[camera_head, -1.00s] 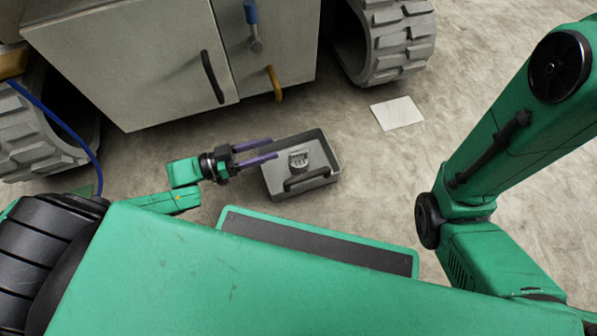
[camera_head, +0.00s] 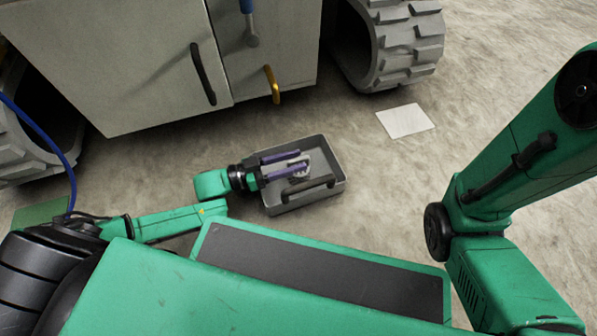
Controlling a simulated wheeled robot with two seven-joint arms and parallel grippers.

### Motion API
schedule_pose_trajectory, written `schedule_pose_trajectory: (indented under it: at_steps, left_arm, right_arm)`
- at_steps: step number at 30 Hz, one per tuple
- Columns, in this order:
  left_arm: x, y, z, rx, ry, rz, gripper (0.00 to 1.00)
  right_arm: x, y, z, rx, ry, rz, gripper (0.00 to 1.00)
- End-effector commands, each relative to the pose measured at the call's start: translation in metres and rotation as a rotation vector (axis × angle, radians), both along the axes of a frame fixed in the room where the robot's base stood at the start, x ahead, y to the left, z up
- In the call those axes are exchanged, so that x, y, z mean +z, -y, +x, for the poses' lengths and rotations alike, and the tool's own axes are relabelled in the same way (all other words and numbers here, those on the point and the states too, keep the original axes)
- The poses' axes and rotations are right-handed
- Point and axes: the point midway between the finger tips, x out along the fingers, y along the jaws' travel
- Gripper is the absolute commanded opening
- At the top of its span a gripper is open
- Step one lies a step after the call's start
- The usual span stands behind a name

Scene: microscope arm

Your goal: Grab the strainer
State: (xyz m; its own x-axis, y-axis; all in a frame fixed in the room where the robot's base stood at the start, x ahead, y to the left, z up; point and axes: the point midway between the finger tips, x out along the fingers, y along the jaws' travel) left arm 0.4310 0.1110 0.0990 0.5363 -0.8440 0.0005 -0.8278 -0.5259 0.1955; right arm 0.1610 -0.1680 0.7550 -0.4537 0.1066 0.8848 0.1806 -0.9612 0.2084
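The strainer appears to be the small grey metal piece (camera_head: 298,172) inside a grey tray (camera_head: 337,188) on the floor; it is small and partly covered by my gripper. My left gripper (camera_head: 305,161) is over the tray with its two purple fingers apart, one on the far side and one on the near side of the metal piece. Whether the fingers touch it I cannot tell. A dark bar-like handle (camera_head: 308,187) lies along the near part of the tray. My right arm comes down at the right; its gripper is out of view.
A white cabinet vehicle (camera_head: 120,60) with big treaded wheels (camera_head: 400,45) stands behind the tray. A blue-handled tool (camera_head: 247,10) and a yellow hook (camera_head: 271,85) are on its front. A white sheet (camera_head: 405,120) lies on the floor to the right, with bare floor around it.

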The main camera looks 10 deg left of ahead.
Motion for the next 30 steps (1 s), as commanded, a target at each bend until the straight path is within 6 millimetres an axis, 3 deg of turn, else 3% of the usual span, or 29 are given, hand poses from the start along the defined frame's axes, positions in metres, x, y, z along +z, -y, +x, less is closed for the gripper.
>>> schedule_pose_trajectory:
  at_steps: [1, 3, 4, 30]
  left_arm:
    - [0.0001, -0.0003, -0.0001, 0.000, 0.000, 0.000, 0.29]
    - [0.0000, -0.0004, -0.0001, 0.000, 0.000, 0.000, 0.02]
    - [0.0000, -0.0004, -0.0001, 0.000, 0.000, 0.000, 0.00]
    - [-0.0015, -0.0007, -0.0008, 0.000, -0.003, 0.002, 0.00]
  right_arm:
    - [0.0003, 0.0001, 0.0001, 0.000, 0.000, 0.000, 1.00]
    - [0.0003, 0.0001, 0.0001, 0.000, 0.000, 0.000, 1.00]
    - [0.0003, 0.0001, 0.0001, 0.000, 0.000, 0.000, 1.00]
    - [0.0000, -0.0003, 0.0006, 0.001, -0.002, -0.001, 1.00]
